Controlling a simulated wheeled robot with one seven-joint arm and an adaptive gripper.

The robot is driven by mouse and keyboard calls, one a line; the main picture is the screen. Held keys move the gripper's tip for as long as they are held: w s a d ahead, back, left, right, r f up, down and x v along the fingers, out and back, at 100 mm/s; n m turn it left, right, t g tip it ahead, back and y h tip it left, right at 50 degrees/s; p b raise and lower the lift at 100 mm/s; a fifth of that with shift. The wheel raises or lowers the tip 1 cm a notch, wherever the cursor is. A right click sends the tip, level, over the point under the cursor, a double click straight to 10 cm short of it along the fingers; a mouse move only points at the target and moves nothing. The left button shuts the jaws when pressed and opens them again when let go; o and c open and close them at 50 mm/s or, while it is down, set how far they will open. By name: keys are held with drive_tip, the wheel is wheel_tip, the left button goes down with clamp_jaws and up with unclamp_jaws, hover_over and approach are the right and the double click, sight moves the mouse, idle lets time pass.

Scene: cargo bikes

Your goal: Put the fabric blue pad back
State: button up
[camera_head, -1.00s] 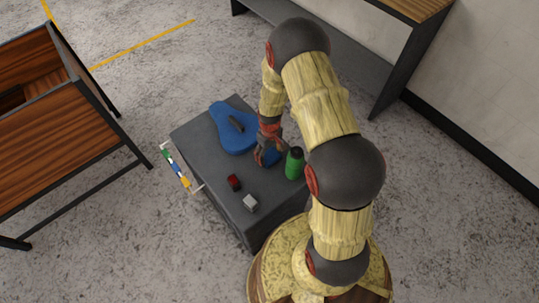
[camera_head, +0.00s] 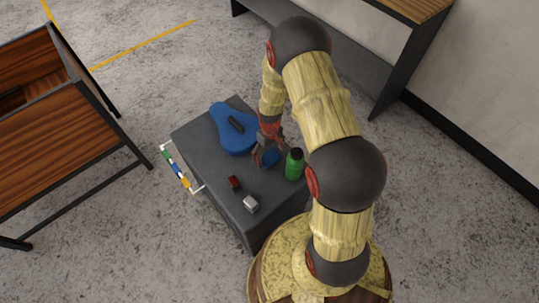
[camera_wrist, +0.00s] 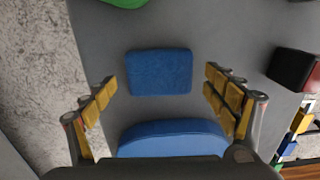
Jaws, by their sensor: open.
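The fabric blue pad (camera_wrist: 159,72) lies flat on the grey top of a box-like stand (camera_head: 200,148). In the head view the pad (camera_head: 271,158) is partly hidden by my gripper (camera_head: 266,150). In the wrist view my gripper (camera_wrist: 160,95) is open, with one finger on each side of the pad's near part and clear gaps between. The pad is not held.
A green bottle (camera_head: 294,165) stands close to the right of the pad. A colored-block rail (camera_head: 179,170) is on the left side. A wooden-panelled frame (camera_head: 50,120) stands further left.

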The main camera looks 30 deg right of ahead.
wheel_tip(320, 180, up, 11)
drive_tip(key=p, duration=0.3)
wheel_tip(320, 180, up, 12)
drive_tip(key=t, duration=0.1)
hover_over(270, 156)
drive_tip(key=a, duration=0.2)
wheel_tip(270, 156, up, 12)
drive_tip(key=s+a+t, duration=0.2)
drive_tip(key=a, duration=0.1)
drive_tip(key=s+a+r+m+t, duration=0.1)
drive_tip(key=s+a+r, duration=0.1)
drive_tip(key=s+r, duration=0.5)
drive_tip(key=s+a+r+m+t, duration=0.1)
drive_tip(key=s+a+r+t, duration=0.1)
drive_tip(key=s+r, duration=0.6)
drive_tip(key=s+a, duration=0.1)
drive_tip(key=s, duration=0.2)
drive_tip(key=shift+s+r, duration=0.2)
